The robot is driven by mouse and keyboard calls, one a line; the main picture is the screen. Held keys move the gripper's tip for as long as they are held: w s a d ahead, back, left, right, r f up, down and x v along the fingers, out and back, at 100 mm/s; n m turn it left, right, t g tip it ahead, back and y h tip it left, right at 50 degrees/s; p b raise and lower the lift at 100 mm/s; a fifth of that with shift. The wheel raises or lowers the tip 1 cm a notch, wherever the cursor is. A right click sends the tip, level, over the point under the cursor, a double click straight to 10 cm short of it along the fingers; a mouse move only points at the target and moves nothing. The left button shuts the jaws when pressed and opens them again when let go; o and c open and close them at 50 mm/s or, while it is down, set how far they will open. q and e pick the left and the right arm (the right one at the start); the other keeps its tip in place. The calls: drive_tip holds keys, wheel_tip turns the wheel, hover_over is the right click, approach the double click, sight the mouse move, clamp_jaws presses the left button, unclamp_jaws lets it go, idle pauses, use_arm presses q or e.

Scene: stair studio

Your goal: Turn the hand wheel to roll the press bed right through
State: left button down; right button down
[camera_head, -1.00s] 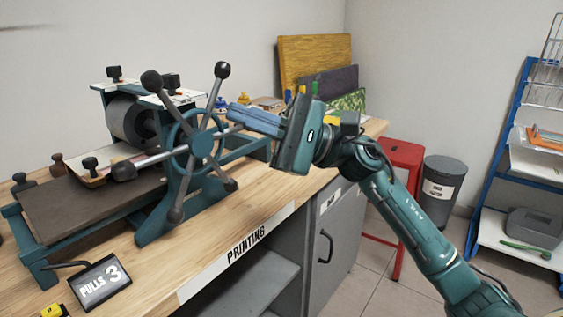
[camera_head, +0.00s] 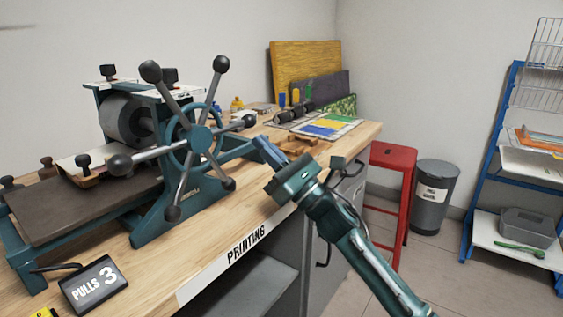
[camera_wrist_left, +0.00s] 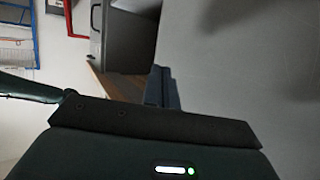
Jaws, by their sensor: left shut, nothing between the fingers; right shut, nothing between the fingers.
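The hand wheel (camera_head: 200,139) is a teal ring with several grey spokes ending in dark knobs, on the side of the teal press (camera_head: 150,228). The dark press bed (camera_head: 85,200) extends left of the roller (camera_head: 128,120). My right gripper (camera_head: 262,144) is shut and empty, just right of the wheel, below its right-hand knob (camera_head: 249,121), and appears apart from it. My left gripper is outside the head view. In the left wrist view its fingers (camera_wrist_left: 162,88) are together and empty, with no part of the wheel showing.
A "PULLS 3" sign (camera_head: 95,285) stands on the wooden bench (camera_head: 215,245) front left. Prints and boards (camera_head: 305,75) are at the back. A red stool (camera_head: 392,160), a grey bin (camera_head: 434,195) and a blue rack (camera_head: 490,170) stand right, with open floor before them.

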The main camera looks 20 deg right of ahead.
drive_tip(key=shift+x, duration=0.75)
use_arm(q)
drive_tip(key=shift+w+d+f+m+t+h+b, duration=0.1)
drive_tip(key=shift+w+d+m+t+h+b, duration=0.15)
drive_tip(key=shift+t+b, duration=0.5)
drive_tip(key=shift+w+d+m+t+h+b, duration=0.15)
drive_tip(key=shift+w+t+b, duration=0.25)
drive_tip(key=shift+b, duration=0.55)
use_arm(e)
wheel_tip(320, 180, up, 11)
drive_tip(key=n+g+y, duration=0.4)
drive_tip(key=n+g, duration=0.6)
drive_tip(key=n, duration=0.6)
drive_tip(key=shift+s+a+y, duration=0.35)
drive_tip(key=shift+a+y, duration=0.05)
